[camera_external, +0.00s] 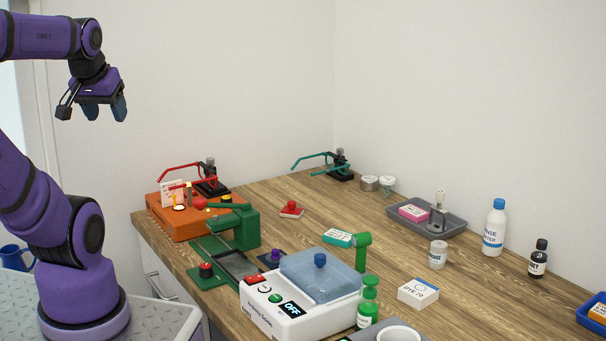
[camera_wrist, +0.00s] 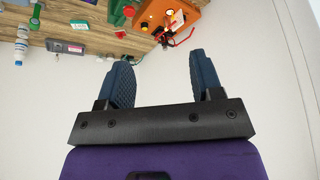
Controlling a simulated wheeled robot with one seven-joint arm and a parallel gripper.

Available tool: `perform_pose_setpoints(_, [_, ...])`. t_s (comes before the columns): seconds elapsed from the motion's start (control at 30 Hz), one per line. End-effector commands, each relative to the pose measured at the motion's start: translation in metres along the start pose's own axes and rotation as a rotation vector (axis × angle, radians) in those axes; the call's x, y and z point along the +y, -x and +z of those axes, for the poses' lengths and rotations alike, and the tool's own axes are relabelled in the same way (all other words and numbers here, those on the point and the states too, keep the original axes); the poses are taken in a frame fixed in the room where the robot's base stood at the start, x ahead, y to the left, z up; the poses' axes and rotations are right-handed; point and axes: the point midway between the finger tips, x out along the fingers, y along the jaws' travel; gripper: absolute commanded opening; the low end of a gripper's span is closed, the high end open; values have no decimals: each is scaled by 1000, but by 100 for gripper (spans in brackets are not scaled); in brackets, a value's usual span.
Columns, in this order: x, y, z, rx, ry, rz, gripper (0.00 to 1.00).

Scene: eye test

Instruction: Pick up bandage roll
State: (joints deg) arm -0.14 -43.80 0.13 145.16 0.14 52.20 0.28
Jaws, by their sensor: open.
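I cannot make out for certain which thing is the bandage roll. A small white labelled cylinder (camera_external: 438,256) stands upright on the wooden table in the external view, in front of the grey tray. Two small round pale items, a left one (camera_external: 369,184) and a right one (camera_external: 388,183), stand near the wall. My gripper (camera_external: 104,110) is high at the upper left, far from all of these, its fingers pointing down. In the wrist view my gripper (camera_wrist: 158,62) is open, with nothing between its blue fingers.
The air around my gripper is clear.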

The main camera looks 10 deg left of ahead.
Motion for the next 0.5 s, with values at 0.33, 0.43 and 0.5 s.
perform_pose_setpoints(0.33, [0,0,-1,-1,0,1,74])
perform_pose_setpoints(0.43, [3,1,-11,-7,3,8,74])
perform_pose_setpoints(0.5, [7,2,-26,-16,6,18,74])
